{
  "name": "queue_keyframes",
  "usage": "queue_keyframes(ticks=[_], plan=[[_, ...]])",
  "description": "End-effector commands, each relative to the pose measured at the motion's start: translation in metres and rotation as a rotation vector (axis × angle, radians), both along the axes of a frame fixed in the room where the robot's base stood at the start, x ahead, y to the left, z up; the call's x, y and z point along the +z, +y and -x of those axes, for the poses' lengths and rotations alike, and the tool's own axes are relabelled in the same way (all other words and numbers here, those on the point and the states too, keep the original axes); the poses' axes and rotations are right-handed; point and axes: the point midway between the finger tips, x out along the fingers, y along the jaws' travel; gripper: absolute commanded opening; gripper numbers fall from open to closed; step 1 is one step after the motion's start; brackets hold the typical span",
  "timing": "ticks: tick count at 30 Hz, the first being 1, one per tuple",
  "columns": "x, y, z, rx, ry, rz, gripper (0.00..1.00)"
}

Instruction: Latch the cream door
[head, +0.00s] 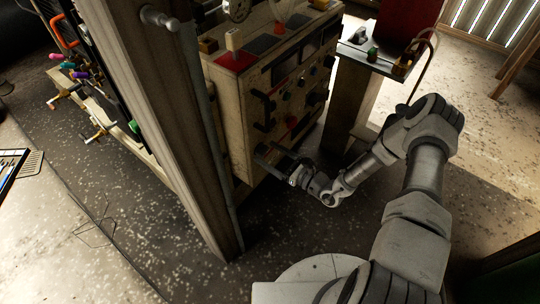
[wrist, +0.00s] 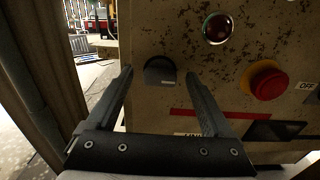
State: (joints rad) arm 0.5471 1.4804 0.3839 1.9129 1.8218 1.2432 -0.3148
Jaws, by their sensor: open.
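A worn cream panel (wrist: 225,60) fills the right of the wrist view. It looks like the front of the cream cabinet (head: 235,125) in the head view, but I cannot tell which part is the door or whether it is latched. A black round knob (wrist: 159,71) with a pale mark sits near the panel's left edge. My gripper (wrist: 159,76) is open, with one finger on each side of the knob in the picture; I see no clear contact. In the head view my gripper (head: 273,160) is at the cabinet's lower front, its fingertips partly hard to make out.
A red push button (wrist: 267,80) and a dark red lamp (wrist: 217,27) are on the panel right of the knob. A tall beige post (head: 185,130) stands left of the cabinet. A small stand (head: 352,100) is at right. Dark floor (head: 280,225) lies clear below.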

Motion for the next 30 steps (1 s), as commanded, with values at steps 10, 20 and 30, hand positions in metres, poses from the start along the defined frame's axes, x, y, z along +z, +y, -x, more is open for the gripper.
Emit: queue_keyframes(ticks=[10, 20, 30], plan=[[0.0004, 0.0004, -0.0007, 0.000, 0.000, 0.000, 0.69], [0.0003, 0.0004, -0.0006, 0.000, 0.000, 0.000, 0.09], [0.0010, 0.0005, -0.0003, 0.000, -0.025, 0.020, 0.00]])
